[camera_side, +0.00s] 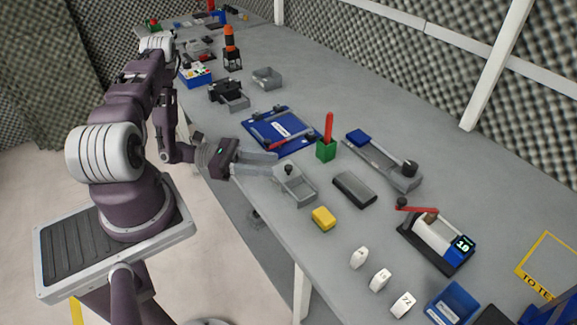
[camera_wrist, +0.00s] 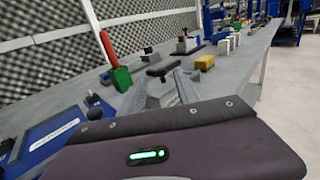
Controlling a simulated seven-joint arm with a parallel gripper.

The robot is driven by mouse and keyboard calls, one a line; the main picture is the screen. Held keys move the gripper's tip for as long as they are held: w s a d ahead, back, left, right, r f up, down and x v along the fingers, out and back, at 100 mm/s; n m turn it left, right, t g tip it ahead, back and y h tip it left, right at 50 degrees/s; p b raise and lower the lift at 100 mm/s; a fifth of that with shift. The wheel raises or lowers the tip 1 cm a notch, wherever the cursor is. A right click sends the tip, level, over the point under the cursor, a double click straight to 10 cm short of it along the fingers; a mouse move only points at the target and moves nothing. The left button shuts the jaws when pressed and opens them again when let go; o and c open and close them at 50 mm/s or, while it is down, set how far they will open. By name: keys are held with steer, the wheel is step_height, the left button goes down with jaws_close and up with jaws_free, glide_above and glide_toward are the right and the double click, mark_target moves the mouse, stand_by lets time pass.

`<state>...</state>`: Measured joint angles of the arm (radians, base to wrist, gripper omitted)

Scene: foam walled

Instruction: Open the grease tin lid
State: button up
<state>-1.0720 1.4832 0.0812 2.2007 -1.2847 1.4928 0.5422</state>
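A small grey tin (camera_side: 298,190), which I take to be the grease tin, sits near the table's front edge. A black knob (camera_side: 289,169) stands at its end nearest my gripper; I cannot tell if the lid is fully seated. My gripper (camera_side: 275,165) is beside that end, with its two pale fingers apart and pointing at the tin. Nothing shows held between them. In the wrist view the fingers (camera_wrist: 161,80) also stand apart, and they partly hide the tin. Whether a finger touches the tin or knob cannot be told.
A green holder with a red handle (camera_side: 327,148) stands behind the tin. A dark block (camera_side: 354,189) and a yellow block (camera_side: 323,218) lie to its right. A blue tray (camera_side: 273,143) lies behind the gripper. White numbered pieces (camera_side: 380,279) stand farther right.

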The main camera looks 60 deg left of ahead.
mark_target(289, 166)
steer(key=x, duration=0.6)
steer(key=shift+d, duration=0.15)
jaws_close()
stand_by(1.1)
